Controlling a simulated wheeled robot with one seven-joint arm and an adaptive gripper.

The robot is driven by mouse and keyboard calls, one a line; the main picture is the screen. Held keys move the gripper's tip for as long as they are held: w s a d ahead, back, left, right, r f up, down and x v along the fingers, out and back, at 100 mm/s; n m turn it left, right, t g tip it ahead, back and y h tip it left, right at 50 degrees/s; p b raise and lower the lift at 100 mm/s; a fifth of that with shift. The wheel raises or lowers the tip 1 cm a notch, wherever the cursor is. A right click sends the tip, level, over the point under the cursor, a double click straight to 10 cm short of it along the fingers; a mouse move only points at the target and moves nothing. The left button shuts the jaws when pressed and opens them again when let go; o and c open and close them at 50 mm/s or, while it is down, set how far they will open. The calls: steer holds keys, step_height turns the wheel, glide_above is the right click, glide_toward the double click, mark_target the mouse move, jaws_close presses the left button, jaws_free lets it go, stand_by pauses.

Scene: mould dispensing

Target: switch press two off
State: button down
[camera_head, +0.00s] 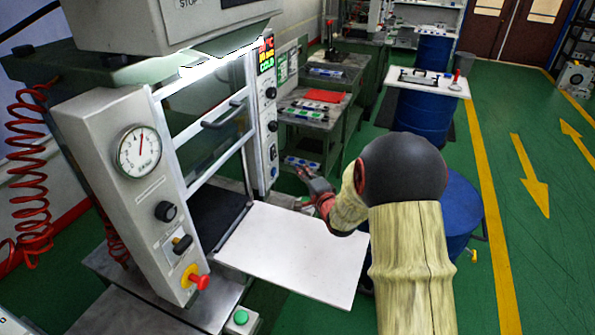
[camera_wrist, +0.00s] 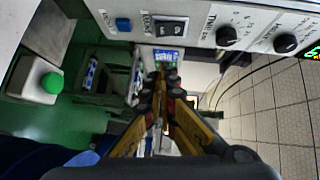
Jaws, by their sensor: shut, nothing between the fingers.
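The press in front of me has a narrow control panel (camera_head: 264,120) on its right post. The panel carries a lit display (camera_head: 266,55), dark knobs, a black rocker switch and a blue button. In the wrist view the rocker switch (camera_wrist: 172,29) sits between the blue button (camera_wrist: 123,24) and a knob (camera_wrist: 227,36). My gripper (camera_head: 303,170) is to the right of the panel's lower end, its fingers shut and empty. In the wrist view my gripper (camera_wrist: 166,72) shows below the switch, apart from it. The rocker's on or off position is too small to tell.
A white board (camera_head: 290,255) juts out from the press below my arm. A gauge (camera_head: 139,151) and a red stop button (camera_head: 198,281) are on the left post. More workbenches and a blue drum (camera_head: 420,105) stand behind. Green floor is free at right.

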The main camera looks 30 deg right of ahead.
mark_target(273, 152)
steer(key=w+a+f+b, duration=0.1)
steer(key=w+b, duration=0.1)
steer(key=w, duration=0.8)
steer(key=shift+w+a+b, duration=0.25)
steer(key=shift+w+b, duration=0.1)
steer(key=shift+w, duration=0.05)
steer(key=shift+f, duration=0.15)
steer(key=shift+w+a+f+m+t+b, duration=0.2)
steer(key=shift+w+m+t+b, duration=0.15)
steer(key=shift+b, duration=0.55)
